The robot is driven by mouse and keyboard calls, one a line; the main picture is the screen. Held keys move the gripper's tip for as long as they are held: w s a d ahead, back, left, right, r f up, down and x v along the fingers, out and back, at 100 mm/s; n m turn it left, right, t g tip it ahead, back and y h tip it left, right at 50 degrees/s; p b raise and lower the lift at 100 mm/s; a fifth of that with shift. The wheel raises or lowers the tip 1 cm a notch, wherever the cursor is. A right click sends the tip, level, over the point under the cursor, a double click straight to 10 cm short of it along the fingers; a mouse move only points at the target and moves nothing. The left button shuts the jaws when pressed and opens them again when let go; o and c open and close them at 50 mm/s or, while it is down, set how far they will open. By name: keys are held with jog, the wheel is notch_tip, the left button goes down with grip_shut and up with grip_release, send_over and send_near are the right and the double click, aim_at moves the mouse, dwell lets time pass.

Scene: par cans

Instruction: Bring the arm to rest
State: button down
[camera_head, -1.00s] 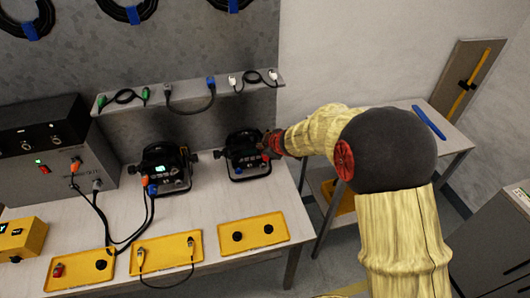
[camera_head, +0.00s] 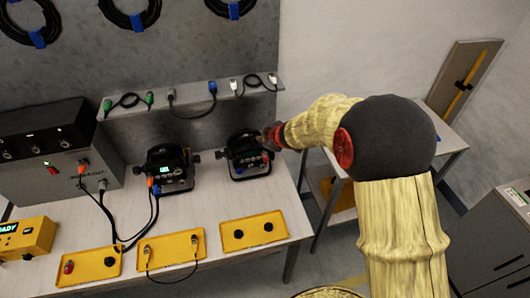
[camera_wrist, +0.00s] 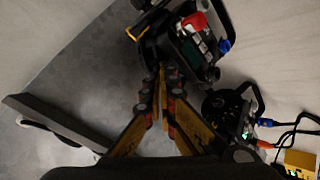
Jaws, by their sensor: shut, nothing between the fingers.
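My gripper (camera_head: 272,137) is at the end of my arm, beside the right-hand black par can (camera_head: 246,156) on the bench. In the wrist view my gripper (camera_wrist: 160,78) shows its yellow-and-black fingers closed together with nothing between them. The same par can (camera_wrist: 193,48) is just beyond the fingertips in that view, with a red and a blue part on it. I cannot tell whether the fingers touch it. The arm is bent at the elbow and reaches left over the bench.
The bench (camera_head: 205,208) holds another par can (camera_head: 168,170) with cables, several yellow trays (camera_head: 254,231) and a yellow box (camera_head: 27,238). A shelf (camera_head: 190,97) with connectors runs behind. A side table (camera_head: 444,147) and grey cabinet (camera_head: 487,245) stand right.

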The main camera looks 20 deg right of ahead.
dwell(0.3)
jog(key=s+d+f+m+g+h, duration=0.2)
jog(key=s+d+f+h, duration=0.15)
jog(key=d, duration=0.35)
jog(key=s+d+r+m+g+h+b, duration=0.1)
jog(key=s+d+r+m, duration=0.15)
jog(key=s, duration=0.45)
jog(key=s+d+r+m+g+h, duration=0.1)
jog(key=s+r+m, duration=0.2)
jog(key=s, duration=0.4)
jog(key=s+a+r+m+y+b, duration=0.1)
jog(key=s+a+r, duration=0.2)
jog(key=s, duration=0.4)
jog(key=s+a+r+m+y+b, duration=0.1)
jog(key=s+a+r+b, duration=0.1)
jog(key=s, duration=0.6)
jog(key=s+a+r+m+y+b, duration=0.1)
jog(key=s+a+r+m, duration=0.1)
jog(key=s+a+r, duration=0.2)
jog(key=shift+s+a+r+t+b, duration=0.35)
jog(key=shift+s+r, duration=0.95)
jog(key=shift+s, duration=0.7)
